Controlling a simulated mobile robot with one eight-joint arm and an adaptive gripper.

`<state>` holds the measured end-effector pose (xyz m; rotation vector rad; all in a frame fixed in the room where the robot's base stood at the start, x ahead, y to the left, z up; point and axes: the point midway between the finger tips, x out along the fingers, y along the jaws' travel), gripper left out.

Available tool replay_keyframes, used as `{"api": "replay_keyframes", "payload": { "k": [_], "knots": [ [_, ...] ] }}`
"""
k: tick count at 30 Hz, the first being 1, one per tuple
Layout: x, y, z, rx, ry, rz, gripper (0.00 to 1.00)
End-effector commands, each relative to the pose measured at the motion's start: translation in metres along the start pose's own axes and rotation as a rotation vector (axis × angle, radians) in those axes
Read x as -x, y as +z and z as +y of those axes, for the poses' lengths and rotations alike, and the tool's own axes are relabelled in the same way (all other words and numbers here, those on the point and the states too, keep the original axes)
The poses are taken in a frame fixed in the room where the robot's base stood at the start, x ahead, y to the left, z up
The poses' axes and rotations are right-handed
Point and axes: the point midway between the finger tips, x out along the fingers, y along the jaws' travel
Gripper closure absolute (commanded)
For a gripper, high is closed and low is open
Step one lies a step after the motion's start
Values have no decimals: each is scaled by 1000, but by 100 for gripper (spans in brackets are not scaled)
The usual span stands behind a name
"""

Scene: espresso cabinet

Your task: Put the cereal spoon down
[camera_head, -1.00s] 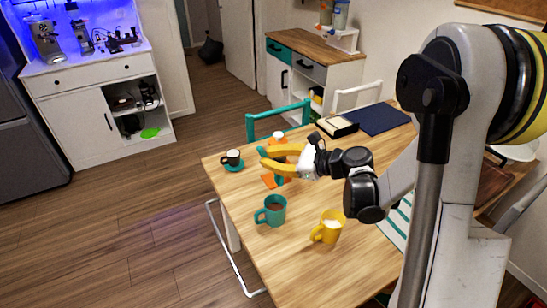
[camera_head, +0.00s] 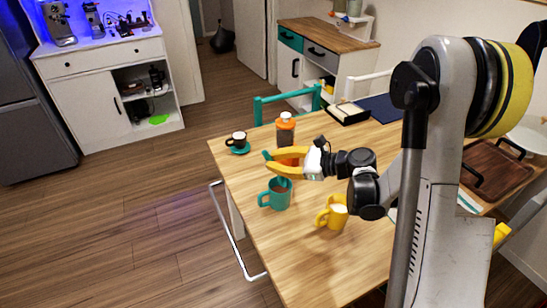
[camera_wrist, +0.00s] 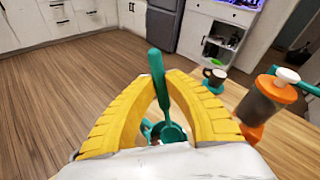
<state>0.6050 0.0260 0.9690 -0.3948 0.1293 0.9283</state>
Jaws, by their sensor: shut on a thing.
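The teal cereal spoon (camera_wrist: 157,80) is gripped in my yellow gripper (camera_wrist: 160,85). In the wrist view its handle rises between the fingers, and its round bowl shows lower, near the finger bases. In the head view my gripper (camera_head: 268,163) is over the table, just above and behind the teal mug (camera_head: 279,196). A teal tip of the spoon (camera_head: 267,155) shows at the fingers there; the rest is mostly hidden. The mug holds something brown. I cannot tell how far the spoon is above the table.
An orange-lidded jar (camera_head: 286,130) stands close behind my gripper. A dark cup (camera_head: 238,138) on a teal saucer (camera_head: 238,149) is at the left corner. A yellow mug (camera_head: 332,212) stands in front. The wooden table (camera_head: 345,265) is clear toward the near edge.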

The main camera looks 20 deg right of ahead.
Motion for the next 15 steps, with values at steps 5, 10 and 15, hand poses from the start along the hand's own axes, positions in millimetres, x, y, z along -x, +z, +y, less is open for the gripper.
{"api": "replay_keyframes", "payload": {
  "k": [5, 10, 15],
  "knots": [
    [-7, -23, 7, 0, 0, 0, 100],
    [-10, -34, 10, 0, 0, 0, 100],
    [-11, -38, 12, 0, 0, 0, 100]
  ]
}}
